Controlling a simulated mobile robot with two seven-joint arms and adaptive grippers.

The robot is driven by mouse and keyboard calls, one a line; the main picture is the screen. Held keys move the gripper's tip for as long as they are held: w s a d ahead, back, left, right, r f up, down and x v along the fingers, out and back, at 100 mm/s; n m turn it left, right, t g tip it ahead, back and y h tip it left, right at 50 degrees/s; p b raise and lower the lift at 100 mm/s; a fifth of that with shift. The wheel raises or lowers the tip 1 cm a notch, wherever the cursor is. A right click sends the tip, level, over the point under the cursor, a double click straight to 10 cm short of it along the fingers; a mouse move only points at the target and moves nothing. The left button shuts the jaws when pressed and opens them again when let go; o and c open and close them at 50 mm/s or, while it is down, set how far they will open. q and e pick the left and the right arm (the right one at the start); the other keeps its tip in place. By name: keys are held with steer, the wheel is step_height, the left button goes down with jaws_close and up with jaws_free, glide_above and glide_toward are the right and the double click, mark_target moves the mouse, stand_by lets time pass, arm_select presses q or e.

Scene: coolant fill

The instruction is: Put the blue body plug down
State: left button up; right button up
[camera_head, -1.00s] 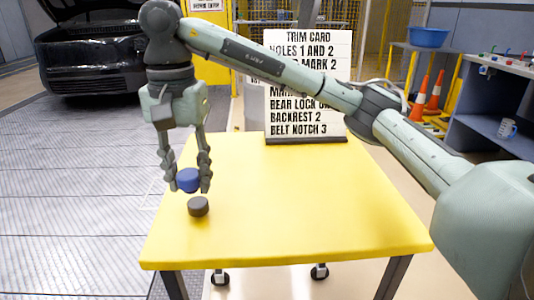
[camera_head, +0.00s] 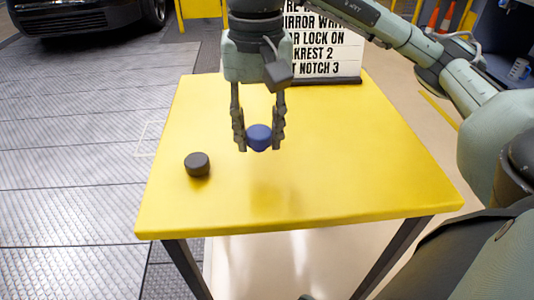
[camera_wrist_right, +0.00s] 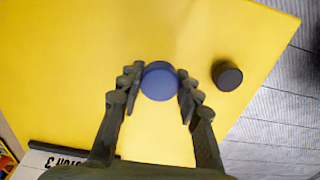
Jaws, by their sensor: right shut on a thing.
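The blue body plug (camera_head: 258,137) is a short round blue piece. My right gripper (camera_head: 259,143) is shut on it and holds it above the yellow table (camera_head: 350,170), with a faint shadow or reflection on the top in front of it. In the right wrist view the blue plug (camera_wrist_right: 159,81) sits between the fingertips of my right gripper (camera_wrist_right: 158,85). My left gripper is not in view.
A dark grey plug (camera_head: 197,164) stands on the table to the left of the gripper. A letter-board sign (camera_head: 325,50) stands at the table's back edge. The table's right and front parts are clear.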

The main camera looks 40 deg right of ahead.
mark_target(266, 170)
steer(key=shift+s+d+f, duration=0.35)
steer(key=shift+d+f, duration=0.15)
step_height(266, 170, down, 3)
steer(key=shift+f, duration=0.15)
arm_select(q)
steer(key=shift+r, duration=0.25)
arm_select(e)
steer(key=shift+f, duration=0.25)
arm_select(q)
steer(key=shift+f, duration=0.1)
arm_select(e)
steer(key=shift+f, duration=0.1)
steer(key=o, duration=0.7)
steer(key=shift+c, duration=0.2)
steer(key=shift+o, duration=1.2)
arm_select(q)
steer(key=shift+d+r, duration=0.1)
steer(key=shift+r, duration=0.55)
